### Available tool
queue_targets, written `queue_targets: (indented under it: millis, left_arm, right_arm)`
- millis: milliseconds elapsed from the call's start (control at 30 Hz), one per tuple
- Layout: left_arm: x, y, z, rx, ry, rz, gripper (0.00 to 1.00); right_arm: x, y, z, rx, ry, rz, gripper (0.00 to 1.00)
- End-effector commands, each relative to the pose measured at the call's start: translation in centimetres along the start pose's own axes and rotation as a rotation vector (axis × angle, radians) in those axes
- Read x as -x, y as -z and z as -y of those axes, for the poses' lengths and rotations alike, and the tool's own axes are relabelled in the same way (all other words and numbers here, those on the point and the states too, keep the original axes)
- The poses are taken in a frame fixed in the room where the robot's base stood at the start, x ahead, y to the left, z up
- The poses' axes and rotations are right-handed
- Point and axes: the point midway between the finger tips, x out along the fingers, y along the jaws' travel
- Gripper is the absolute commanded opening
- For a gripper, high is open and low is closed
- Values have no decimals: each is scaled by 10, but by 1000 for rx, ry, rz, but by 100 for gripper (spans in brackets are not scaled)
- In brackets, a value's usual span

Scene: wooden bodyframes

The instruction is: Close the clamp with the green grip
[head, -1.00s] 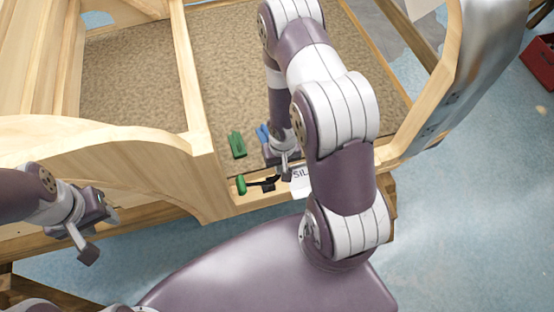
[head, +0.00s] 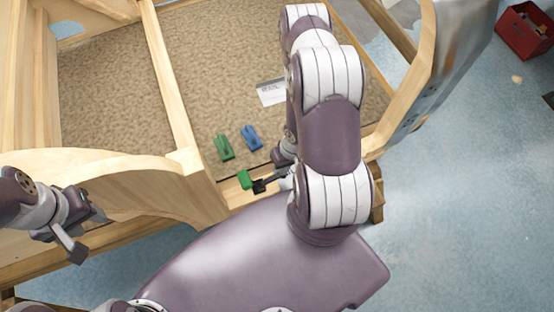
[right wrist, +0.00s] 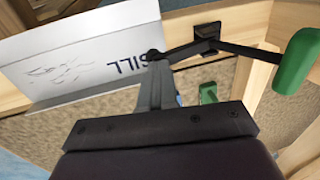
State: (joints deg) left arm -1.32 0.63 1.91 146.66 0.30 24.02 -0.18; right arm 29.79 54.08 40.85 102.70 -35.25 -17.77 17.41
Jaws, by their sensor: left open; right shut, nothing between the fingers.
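The clamp's green grip (head: 244,179) stands at the left end of the black clamp (head: 262,186) on the front wooden sill. In the right wrist view the grip (right wrist: 298,62) is at the upper right, on a black lever running to the clamp's dark base (right wrist: 207,36). My right gripper (right wrist: 155,80) is shut and empty; its tips are by the end of the clamp's other arm, left of the base. Whether they touch is unclear. In the head view my own arm mostly hides it. My left gripper (head: 84,230) is open and empty, far left of the clamp.
A green clip (head: 223,148) and a blue clip (head: 251,138) lie on the brown panel behind the sill. A white label (right wrist: 80,55) marked "SILL" is beside the clamp. Another label (head: 271,92) lies further back. A red bin (head: 524,30) stands on the floor far right.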

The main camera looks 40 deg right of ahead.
Motion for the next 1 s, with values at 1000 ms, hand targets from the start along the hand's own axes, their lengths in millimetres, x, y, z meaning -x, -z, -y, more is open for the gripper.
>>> queue_targets:
  millis: [1000]
  left_arm:
    - [-24, -3, 0, 0, 0, 0, 43]
  right_arm:
    - [-29, -3, -12, 0, 0, 4, 0]
